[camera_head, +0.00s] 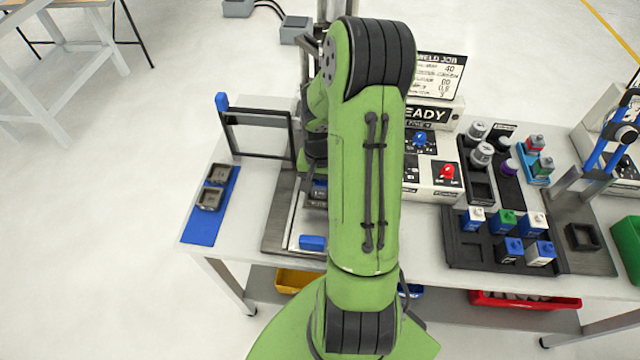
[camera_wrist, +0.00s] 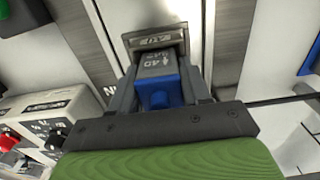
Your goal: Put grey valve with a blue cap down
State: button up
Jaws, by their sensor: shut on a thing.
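The grey valve with a blue cap (camera_wrist: 156,66) is between the fingers of my gripper (camera_wrist: 160,76) in the wrist view. Its blue part faces my palm, and its grey printed body points away. My gripper is shut on it. A dark square metal piece (camera_wrist: 146,40) lies right at the valve's far end; I cannot tell whether the two touch. In the head view my green arm covers my gripper and most of the area around it.
A blue mat (camera_head: 207,232) with two dark square holders lies at the left. A black tray (camera_head: 467,249) of capped blocks stands at the right. A control box (camera_head: 431,178) with blue and red knobs is right of my arm. A blue block (camera_head: 312,242) lies by the table's front.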

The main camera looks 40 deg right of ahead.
jog(key=shift+f, duration=0.1)
jog(key=o, duration=1.1)
notch_tip(320, 180, up, 12)
jog(key=shift+r+p, duration=0.15)
jog(key=shift+p, duration=0.9)
jog(key=a+r+n+t+h, duration=0.1)
jog(key=a+r+n, duration=0.2)
jog(key=a+r, duration=0.4)
jog(key=s+a+r+n+t, duration=0.1)
jog(key=s+a+r+n, duration=0.1)
jog(key=s+a, duration=0.1)
jog(key=s+a+r+n+t, duration=0.2)
jog(key=s+a+n, duration=0.1)
jog(key=s+a, duration=0.1)
jog(key=s+a+r+n+t+y, duration=0.1)
jog(key=s+a+r+n, duration=0.1)
jog(key=s+a, duration=0.2)
jog(key=shift+a+r+t, duration=0.15)
jog(key=shift+a+t, duration=0.15)
jog(key=shift+a, duration=0.75)
jog(key=shift+s, duration=0.1)
